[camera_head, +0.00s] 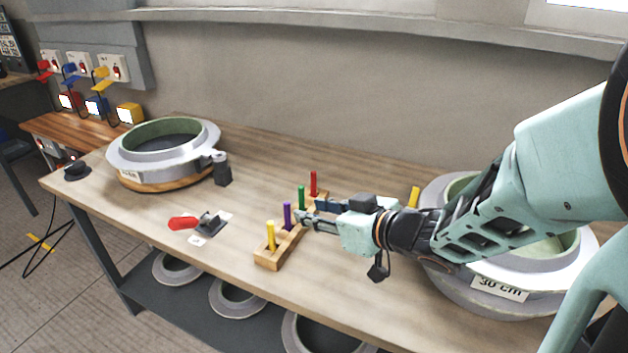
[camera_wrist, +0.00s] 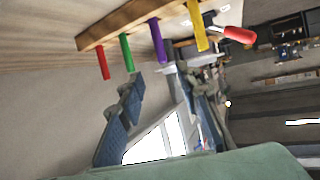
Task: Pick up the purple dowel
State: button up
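The purple dowel (camera_head: 287,216) stands upright in a wooden rack (camera_head: 268,260), between a yellow dowel (camera_head: 271,236) and a green dowel (camera_head: 301,197); a red dowel (camera_head: 313,183) is at the far end. My gripper (camera_head: 309,209) is just right of the rack, its fingers pointing left toward the dowels. In the wrist view the rack appears turned over, and the purple dowel (camera_wrist: 157,42) lies ahead of the gap between my two fingers (camera_wrist: 158,78). The fingers are apart with nothing seen between them. Whether they touch any dowel I cannot tell.
A red-handled clamp (camera_head: 198,223) lies left of the rack. A round mould (camera_head: 163,153) stands at the back left, and another mould (camera_head: 500,285) sits right, under my arm. A yellow piece (camera_head: 413,196) stands beside it.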

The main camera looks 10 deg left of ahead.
aim_at(289, 208)
jog(key=b+x, duration=0.1)
jog(key=x, duration=0.3)
jog(key=shift+w+a+f, duration=0.1)
jog(key=shift+a+f, duration=0.15)
jog(key=shift+a, duration=0.15)
jog(key=b+x, duration=0.2)
jog(key=x, duration=0.3)
jog(key=shift+f, duration=0.2)
jog(key=shift+c, duration=0.7)
grip_shut()
